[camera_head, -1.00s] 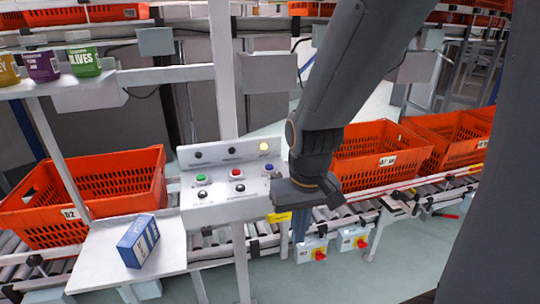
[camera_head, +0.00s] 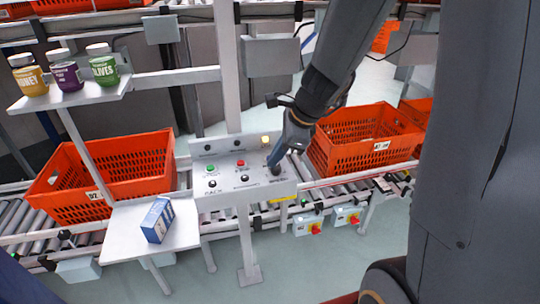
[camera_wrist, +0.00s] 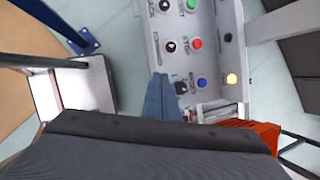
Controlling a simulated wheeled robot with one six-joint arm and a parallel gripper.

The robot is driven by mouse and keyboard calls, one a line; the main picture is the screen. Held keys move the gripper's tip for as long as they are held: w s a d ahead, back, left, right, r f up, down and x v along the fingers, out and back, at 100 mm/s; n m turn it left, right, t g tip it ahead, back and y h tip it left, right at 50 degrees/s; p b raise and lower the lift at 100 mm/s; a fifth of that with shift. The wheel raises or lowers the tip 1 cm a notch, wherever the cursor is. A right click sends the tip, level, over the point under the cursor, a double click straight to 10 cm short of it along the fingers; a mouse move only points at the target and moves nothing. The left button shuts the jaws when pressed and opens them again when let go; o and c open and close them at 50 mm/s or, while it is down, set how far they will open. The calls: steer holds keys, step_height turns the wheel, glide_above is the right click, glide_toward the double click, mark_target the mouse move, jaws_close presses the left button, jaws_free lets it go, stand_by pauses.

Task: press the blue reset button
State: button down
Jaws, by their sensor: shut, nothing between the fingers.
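The control panel (camera_head: 226,180) stands in the middle of the head view. Its blue button (camera_wrist: 202,82) shows in the wrist view, beside a black knob (camera_wrist: 181,87). In the head view my gripper hides the blue button. My gripper (camera_head: 274,168) is shut and empty, its blue fingers pointing down over the right part of the panel. In the wrist view my fingertips (camera_wrist: 160,76) appear left of the black knob, with the blue button further right. I cannot tell whether they touch the panel.
The panel also has a green button (camera_head: 210,168), a red button (camera_head: 240,163) and a lit yellow lamp (camera_head: 265,140). Orange totes (camera_head: 110,176) (camera_head: 363,137) stand on both sides.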

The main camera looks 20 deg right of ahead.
steer(key=w+d+r+m+t+y, duration=0.1)
steer(key=w+d+r+m+t, duration=0.1)
steer(key=w+m, duration=1.1)
steer(key=d+m+t, duration=0.1)
steer(key=m+t, duration=0.1)
steer(key=m, duration=0.2)
steer(key=shift+d+r+y, duration=0.15)
steer(key=shift+y, duration=0.25)
step_height(320, 180, down, 9)
steer(key=b, duration=0.8)
steer(key=shift+r+b, duration=0.1)
steer(key=shift+b, duration=0.25)
stand_by(0.5)
steer(key=shift+w+f+b, duration=0.1)
steer(key=shift+f+b, duration=0.2)
steer(key=shift+f, duration=0.15)
